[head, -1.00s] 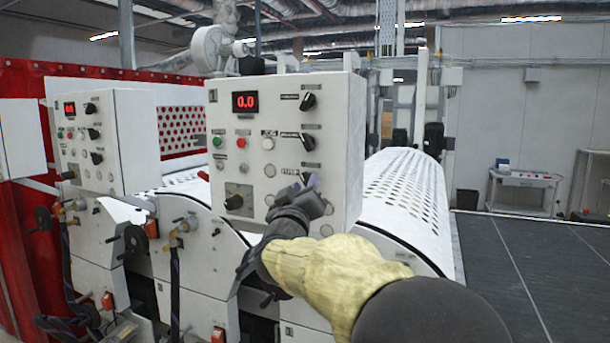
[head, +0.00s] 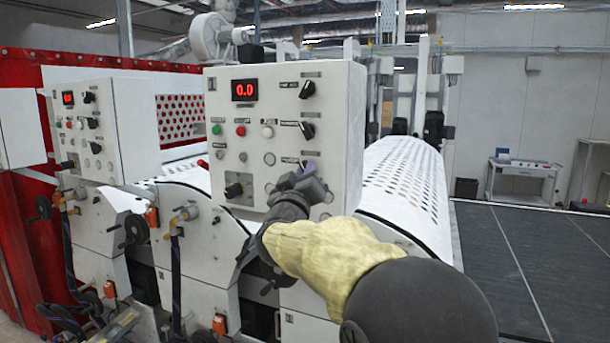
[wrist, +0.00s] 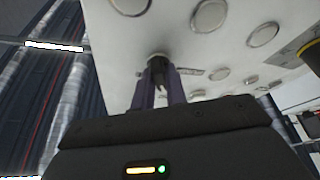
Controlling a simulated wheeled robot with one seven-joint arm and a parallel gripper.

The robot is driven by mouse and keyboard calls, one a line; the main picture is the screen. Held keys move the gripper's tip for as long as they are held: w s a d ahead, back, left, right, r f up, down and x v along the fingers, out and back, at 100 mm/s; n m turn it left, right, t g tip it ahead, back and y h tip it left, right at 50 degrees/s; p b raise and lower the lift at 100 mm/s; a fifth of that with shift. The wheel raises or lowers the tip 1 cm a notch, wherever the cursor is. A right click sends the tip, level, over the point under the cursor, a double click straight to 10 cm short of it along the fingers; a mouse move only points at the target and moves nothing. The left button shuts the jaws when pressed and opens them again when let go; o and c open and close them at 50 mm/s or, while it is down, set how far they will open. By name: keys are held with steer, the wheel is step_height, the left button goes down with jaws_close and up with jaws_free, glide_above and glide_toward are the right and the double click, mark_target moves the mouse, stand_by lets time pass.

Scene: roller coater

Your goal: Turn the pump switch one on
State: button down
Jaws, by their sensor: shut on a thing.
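The front control box (head: 350,130) has a red 0.0 display, several buttons and a column of black rotary switches on its right side. The top switch (head: 307,89) and the middle switch (head: 307,130) are in plain view, both turned at a slant. My gripper (head: 307,170) is at the lowest place in that column and covers what is there. In the wrist view, the purple fingers of my gripper (wrist: 158,82) are shut on a dark switch knob (wrist: 157,63) at the panel face. The labels are too small to read surely.
A large black knob (head: 236,190) sits lower left on the same box. A second control box (head: 140,130) stands to the left. A perforated white roller (head: 405,180) lies behind on the right.

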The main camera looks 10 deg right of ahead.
steer(key=shift+f, duration=0.1)
steer(key=m+g+h+b, duration=0.1)
steer(key=m+h+b, duration=0.1)
steer(key=m, duration=0.3)
steer(key=m+g+h+b, duration=0.2)
steer(key=m, duration=0.4)
steer(key=m+g+h+b, duration=0.2)
steer(key=m, duration=0.3)
steer(key=shift+w+a+m+h, duration=0.15)
steer(key=shift+a+m+h, duration=0.05)
steer(key=shift+m+h, duration=0.2)
steer(key=c, duration=1.4)
jaws_free()
steer(key=shift+c, duration=0.2)
